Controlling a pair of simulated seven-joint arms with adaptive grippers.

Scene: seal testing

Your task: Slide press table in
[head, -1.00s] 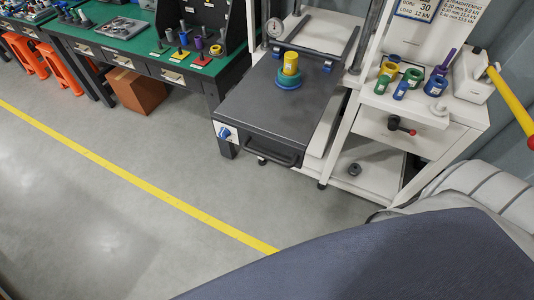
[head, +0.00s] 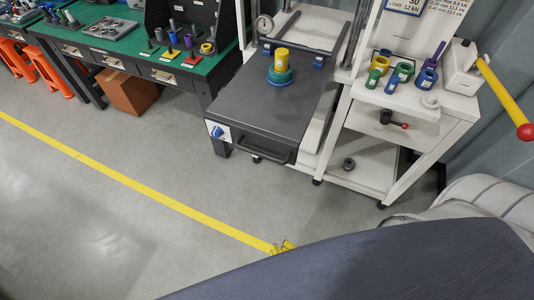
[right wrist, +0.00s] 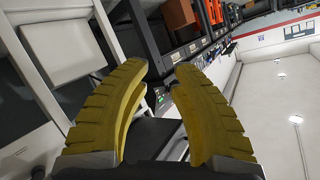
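The press table (head: 245,118) is a dark grey slab that sticks out from the white press frame. It has a black handle (head: 265,154) on its front edge and a blue knob (head: 216,132) at its front left corner. A yellow cylinder on a teal and blue base (head: 279,70) stands on it. Only the yellow fingertips of my right gripper (head: 284,247) show, past the edge of a large dark foreground shape, below and apart from the handle in the picture. In the right wrist view my right gripper (right wrist: 158,70) is open, with nothing between its fingers. My left gripper is not in view.
A white side stand (head: 400,140) right of the table holds colored rings and a yellow lever (head: 503,98) with a red ball. A green workbench (head: 110,40) with tools stands left. The floor (head: 130,220) in front is clear, crossed by a yellow line.

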